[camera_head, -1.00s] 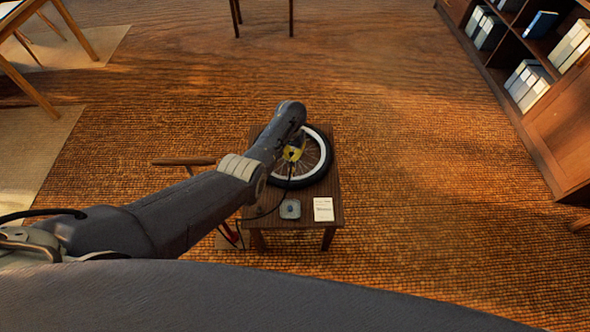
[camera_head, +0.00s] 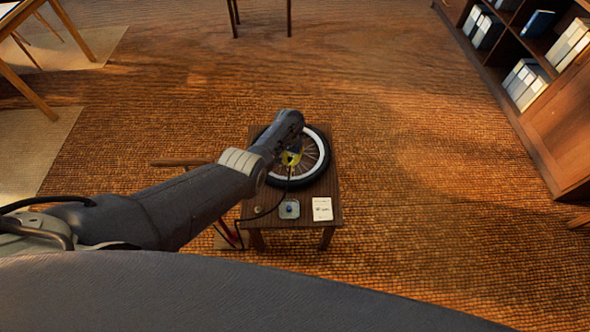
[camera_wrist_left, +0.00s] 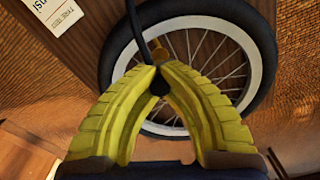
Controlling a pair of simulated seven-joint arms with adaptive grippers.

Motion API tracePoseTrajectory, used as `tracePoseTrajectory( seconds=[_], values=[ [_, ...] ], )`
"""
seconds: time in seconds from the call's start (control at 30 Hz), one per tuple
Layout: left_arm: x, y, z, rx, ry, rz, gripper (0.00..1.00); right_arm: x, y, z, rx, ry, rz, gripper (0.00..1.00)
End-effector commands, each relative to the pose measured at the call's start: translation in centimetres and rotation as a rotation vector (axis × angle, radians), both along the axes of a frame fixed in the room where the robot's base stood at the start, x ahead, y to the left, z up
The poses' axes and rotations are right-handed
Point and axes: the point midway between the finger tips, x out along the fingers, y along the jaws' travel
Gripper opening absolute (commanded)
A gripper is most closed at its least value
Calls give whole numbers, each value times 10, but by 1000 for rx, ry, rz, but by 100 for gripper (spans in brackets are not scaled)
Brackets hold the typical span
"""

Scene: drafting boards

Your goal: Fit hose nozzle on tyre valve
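My left gripper (camera_head: 291,158) is over the left part of a spoked wheel with a black tyre and white rim (camera_head: 324,158), lying flat on a small wooden table. In the left wrist view, the yellow fingertips of the gripper (camera_wrist_left: 158,74) close on the black hose nozzle (camera_wrist_left: 159,86) at the end of a black hose (camera_wrist_left: 137,30). The nozzle is over the wheel's spokes, inside the white rim (camera_wrist_left: 258,65). I cannot make out the tyre valve. My right gripper is in neither view.
A red pump part (camera_head: 227,233) and a wooden handle (camera_head: 180,163) show left of the table. Shelves (camera_head: 540,60) stand at the right; floor between is clear.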

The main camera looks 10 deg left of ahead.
Motion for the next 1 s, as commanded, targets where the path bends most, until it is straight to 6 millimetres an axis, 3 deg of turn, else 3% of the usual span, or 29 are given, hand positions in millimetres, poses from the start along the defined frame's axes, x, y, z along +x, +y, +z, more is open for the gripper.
tracePoseTrajectory(
  seconds=[0.37, 0.6, 1.0],
  values=[
    [-1, 4, -3, 0, 0, 6, 0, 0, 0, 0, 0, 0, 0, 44],
    [-1, 4, -3, 0, 0, 6, 29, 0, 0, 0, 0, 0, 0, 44],
    [-1, 3, -1, -1, -1, 5, 31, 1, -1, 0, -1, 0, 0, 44]
  ],
)
